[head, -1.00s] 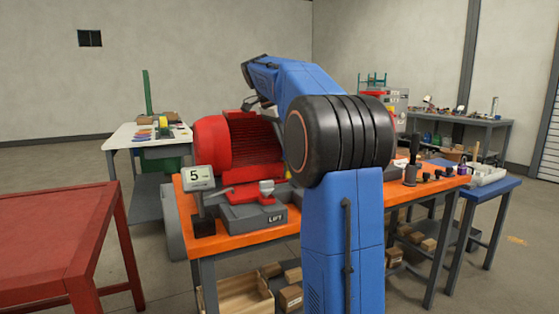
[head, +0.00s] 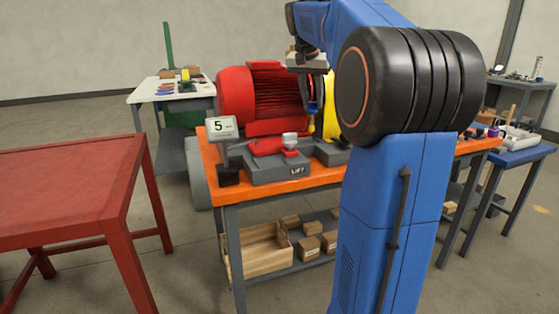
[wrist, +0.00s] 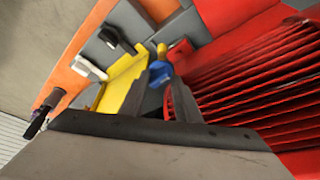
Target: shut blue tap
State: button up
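A small blue piece, which looks like the blue tap's handle (wrist: 160,69), shows in the wrist view between and just beyond my finger tips. My gripper (wrist: 160,92) has its two dark fingers apart, with a gap between them. I cannot tell whether either finger touches the handle. In the head view my gripper (head: 308,64) points down over the orange bench, beside the red motor. A blue part (head: 313,107) shows below it; the tap's body is mostly hidden.
The red finned motor (head: 265,95) stands close beside my gripper. A yellow part (wrist: 122,82) and a red part (wrist: 180,50) lie near the handle. A grey block marked LIFT (head: 290,170) sits at the front of the orange bench (head: 255,192). A red table (head: 70,175) stands left.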

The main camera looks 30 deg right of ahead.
jog(key=n, duration=0.2)
jog(key=n+t+y, duration=0.1)
jog(key=n, duration=0.1)
jog(key=shift+s+d+n, duration=0.1)
jog(key=shift+d+n, duration=0.05)
jog(key=shift+n, duration=0.25)
jog(key=n+y, duration=0.1)
jog(key=n, duration=0.1)
jog(key=n+t+y, duration=0.1)
jog(key=n, duration=0.1)
jog(key=shift+s+d+n, duration=0.1)
jog(key=shift+n, duration=0.2)
jog(key=v, duration=1.7)
jog(key=s+a+f, duration=0.5)
jog(key=a+f, duration=0.7)
jog(key=s+a+f+n, duration=0.1)
jog(key=s+a+f, duration=0.5)
jog(key=a+f, duration=0.6)
jog(key=shift+f+n+y, duration=0.3)
jog(key=shift+f, duration=0.1)
